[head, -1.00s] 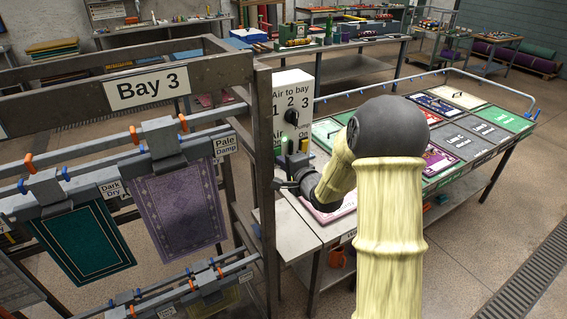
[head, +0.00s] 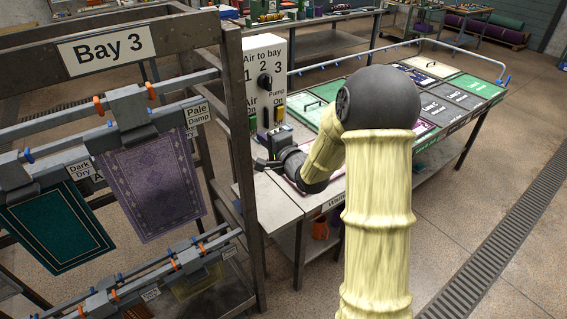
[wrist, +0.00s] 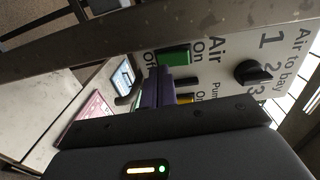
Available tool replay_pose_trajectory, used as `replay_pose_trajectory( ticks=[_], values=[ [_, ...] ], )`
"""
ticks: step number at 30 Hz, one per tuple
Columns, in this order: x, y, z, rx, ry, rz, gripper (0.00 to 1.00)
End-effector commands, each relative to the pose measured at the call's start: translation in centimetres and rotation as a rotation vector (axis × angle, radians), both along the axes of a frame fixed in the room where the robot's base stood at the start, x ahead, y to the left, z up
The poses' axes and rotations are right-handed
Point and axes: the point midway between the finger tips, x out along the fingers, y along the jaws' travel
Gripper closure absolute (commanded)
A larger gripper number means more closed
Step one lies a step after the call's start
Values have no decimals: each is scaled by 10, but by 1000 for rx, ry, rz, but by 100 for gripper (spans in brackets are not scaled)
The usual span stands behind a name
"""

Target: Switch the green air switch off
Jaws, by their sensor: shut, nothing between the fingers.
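A white control box (head: 266,62) stands at the near end of the wash table, with a black dial marked 1, 2, 3. Below the dial is the green air switch (head: 252,122), which also shows between its On and Off labels in the wrist view (wrist: 175,56). I cannot tell which way it is tipped. A yellow pump switch (wrist: 186,97) sits beside it, partly hidden. My gripper (wrist: 158,86) is shut and empty, its dark purple fingers in front of the panel near the green switch. Whether they touch it is unclear. In the head view my gripper's body shows below the switches.
The Bay 3 rack (head: 125,45) with hanging rugs stands left of the box, its post (head: 236,150) close to my gripper. The wash table (head: 275,198) with coloured panels extends to the right. Open floor with a drain grate (head: 490,240) lies at the right.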

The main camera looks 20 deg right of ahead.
Motion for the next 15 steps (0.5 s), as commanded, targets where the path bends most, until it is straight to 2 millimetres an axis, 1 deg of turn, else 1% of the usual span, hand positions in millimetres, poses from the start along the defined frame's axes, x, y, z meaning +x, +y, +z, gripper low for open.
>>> replay_pose_trajectory(
  ticks=[3,9,12,15],
  values=[
    [-22,-10,-8,0,2,-3,100],
    [-60,-18,-15,0,2,5,100],
    [-76,-22,-17,0,2,9,100],
    [-88,-26,-19,0,3,11,100]
  ],
)
